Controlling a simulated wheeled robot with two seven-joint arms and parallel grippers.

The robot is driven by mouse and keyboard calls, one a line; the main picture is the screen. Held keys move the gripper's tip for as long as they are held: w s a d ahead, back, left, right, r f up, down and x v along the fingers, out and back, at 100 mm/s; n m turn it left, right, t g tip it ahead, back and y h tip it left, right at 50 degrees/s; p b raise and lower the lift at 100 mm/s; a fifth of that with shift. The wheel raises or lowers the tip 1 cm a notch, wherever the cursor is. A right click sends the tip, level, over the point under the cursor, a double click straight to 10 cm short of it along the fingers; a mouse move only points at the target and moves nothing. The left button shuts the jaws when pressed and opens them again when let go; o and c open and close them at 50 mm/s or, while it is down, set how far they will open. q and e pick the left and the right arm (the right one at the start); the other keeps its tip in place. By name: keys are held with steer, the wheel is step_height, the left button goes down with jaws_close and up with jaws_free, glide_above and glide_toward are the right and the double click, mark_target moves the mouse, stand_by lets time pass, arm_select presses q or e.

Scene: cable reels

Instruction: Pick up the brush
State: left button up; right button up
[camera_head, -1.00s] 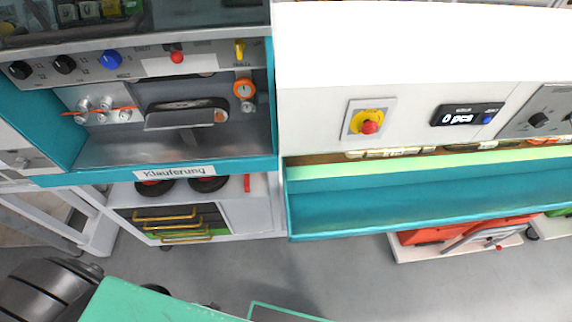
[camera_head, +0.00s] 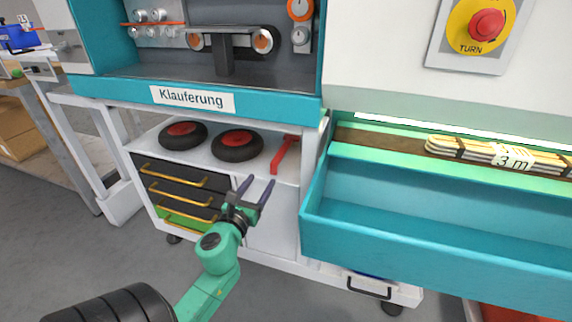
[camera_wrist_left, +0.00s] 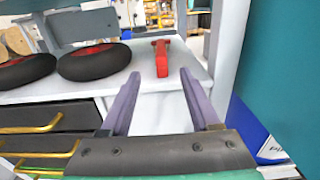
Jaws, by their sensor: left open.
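A red brush-like object (camera_head: 286,153) lies on the white top of a small cart (camera_head: 270,172), near its right side. It also shows in the left wrist view (camera_wrist_left: 161,57), ahead of the fingers and lined up between them. My left gripper (camera_head: 255,184) is open and empty in front of the cart, with its fingers pointing toward the cart top. In the left wrist view the two purple fingers (camera_wrist_left: 160,76) stand apart, short of the red object. My right gripper is not in view.
Two black wheels with red hubs (camera_head: 237,145) lie left of the red object. The cart has drawers with yellow handles (camera_head: 165,190). A teal machine edge labelled Klauferung (camera_head: 190,98) overhangs the cart, and a teal trough (camera_head: 420,215) stands at the right.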

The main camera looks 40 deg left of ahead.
arm_select(q)
glide_toward(277, 157)
steer(key=x, duration=0.3)
steer(key=b+x, duration=0.1)
steer(key=x, duration=0.6)
steer(key=shift+w+f, duration=0.15)
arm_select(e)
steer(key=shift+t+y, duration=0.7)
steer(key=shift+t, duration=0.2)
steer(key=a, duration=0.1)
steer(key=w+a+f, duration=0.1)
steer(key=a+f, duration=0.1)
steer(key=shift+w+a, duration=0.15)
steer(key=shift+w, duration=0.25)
arm_select(q)
jaws_close()
